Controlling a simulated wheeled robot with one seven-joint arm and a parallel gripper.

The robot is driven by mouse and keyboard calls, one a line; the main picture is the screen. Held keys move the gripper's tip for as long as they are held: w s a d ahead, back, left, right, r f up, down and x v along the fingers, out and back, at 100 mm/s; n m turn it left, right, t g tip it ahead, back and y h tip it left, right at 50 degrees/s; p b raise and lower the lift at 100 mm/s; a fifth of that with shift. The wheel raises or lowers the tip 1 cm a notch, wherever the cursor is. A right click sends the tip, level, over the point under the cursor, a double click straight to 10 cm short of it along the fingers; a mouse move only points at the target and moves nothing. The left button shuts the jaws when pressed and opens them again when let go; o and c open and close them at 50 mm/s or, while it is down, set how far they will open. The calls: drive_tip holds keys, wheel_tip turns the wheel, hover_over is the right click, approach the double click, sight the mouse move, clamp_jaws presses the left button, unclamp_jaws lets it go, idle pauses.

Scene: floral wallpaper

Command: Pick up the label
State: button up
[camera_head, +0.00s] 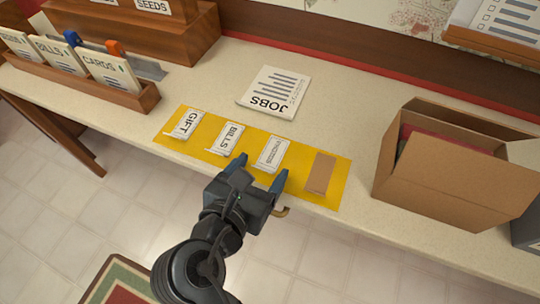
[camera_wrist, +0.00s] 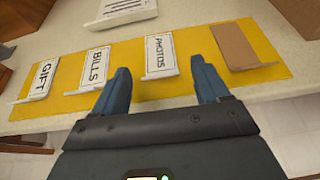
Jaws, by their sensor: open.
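My gripper (camera_head: 259,174) is open and empty at the front edge of the yellow mat (camera_head: 297,158). On the mat lie white labels: GIFT (camera_head: 185,124), BILLS (camera_head: 229,138) and PHOTOS (camera_head: 271,153). A blank brown label (camera_head: 321,173) lies at the mat's right end. In the wrist view, the PHOTOS label (camera_wrist: 161,55) lies ahead of my fingers (camera_wrist: 161,82), between their lines and apart from them. The BILLS label (camera_wrist: 97,67) is left of it, the GIFT label (camera_wrist: 42,78) farther left, and the brown label (camera_wrist: 235,45) right.
A JOBS paper (camera_head: 275,92) lies behind the mat on the counter (camera_head: 338,115). An open cardboard box (camera_head: 455,180) stands at the right. A wooden card holder (camera_head: 133,99) stands at the left. The counter's front edge is near my gripper.

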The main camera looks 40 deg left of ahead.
drive_tip(key=shift+c, duration=0.2)
drive_tip(key=c, duration=1.2)
drive_tip(key=shift+o, duration=0.2)
drive_tip(key=shift+r, duration=0.45)
wheel_tip(320, 180, up, 4)
drive_tip(key=shift+f+p, duration=0.2)
drive_tip(key=shift+p, duration=0.25)
drive_tip(key=s+d+r, duration=0.1)
drive_tip(key=d+r, duration=0.1)
drive_tip(key=d, duration=0.1)
drive_tip(key=s+d+r, duration=0.1)
drive_tip(key=d+r, duration=0.1)
drive_tip(key=d, duration=0.2)
drive_tip(key=s+d+r+p, duration=0.1)
drive_tip(key=d+r, duration=0.1)
drive_tip(key=d, duration=0.1)
drive_tip(key=shift+s+d+r, duration=0.1)
drive_tip(key=shift+s+d, duration=0.1)
drive_tip(key=shift+d, duration=0.15)
drive_tip(key=shift+s+d+r, duration=0.15)
drive_tip(key=shift+d, duration=0.1)
